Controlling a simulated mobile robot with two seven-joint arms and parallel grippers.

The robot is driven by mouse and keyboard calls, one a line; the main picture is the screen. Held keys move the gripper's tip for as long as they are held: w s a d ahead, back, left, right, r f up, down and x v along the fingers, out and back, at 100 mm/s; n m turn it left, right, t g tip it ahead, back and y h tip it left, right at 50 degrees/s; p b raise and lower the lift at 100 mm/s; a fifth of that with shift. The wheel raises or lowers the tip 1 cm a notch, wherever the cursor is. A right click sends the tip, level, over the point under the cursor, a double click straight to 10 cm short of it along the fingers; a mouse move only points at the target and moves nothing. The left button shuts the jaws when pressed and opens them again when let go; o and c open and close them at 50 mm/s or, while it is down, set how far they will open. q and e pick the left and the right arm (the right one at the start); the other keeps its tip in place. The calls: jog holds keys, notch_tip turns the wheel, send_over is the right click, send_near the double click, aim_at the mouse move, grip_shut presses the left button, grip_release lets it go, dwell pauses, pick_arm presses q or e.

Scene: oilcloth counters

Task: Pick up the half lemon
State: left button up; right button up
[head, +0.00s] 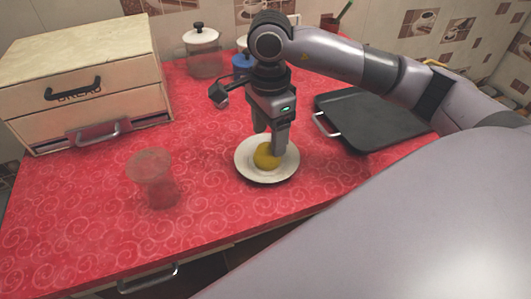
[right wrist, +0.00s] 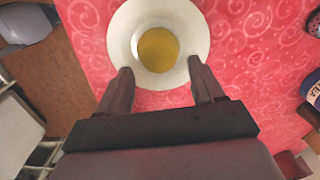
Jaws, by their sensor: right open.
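The half lemon (head: 267,156) is yellow and lies on a white plate (head: 251,173) on the red counter. My right gripper (head: 272,143) points down over the plate, just behind and partly over the lemon in the head view. In the right wrist view the lemon (right wrist: 158,50) lies on the plate (right wrist: 120,35), beyond and between the two spread fingertips. The right gripper (right wrist: 160,78) is open with nothing between its fingers. My left gripper is not in view.
A clear glass (head: 153,178) stands left of the plate. A black tray (head: 370,120) lies to the right, under my right arm. A bread box (head: 85,85) and a glass jar (head: 203,55) stand at the back. The counter's front strip is clear.

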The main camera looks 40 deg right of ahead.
aim_at(266, 146)
jog(key=f, duration=0.4)
jog(key=shift+a+f, duration=0.35)
jog(key=c, duration=0.7)
jog(key=shift+r, duration=0.15)
notch_tip(266, 146, up, 20)
jog(key=p, duration=0.3)
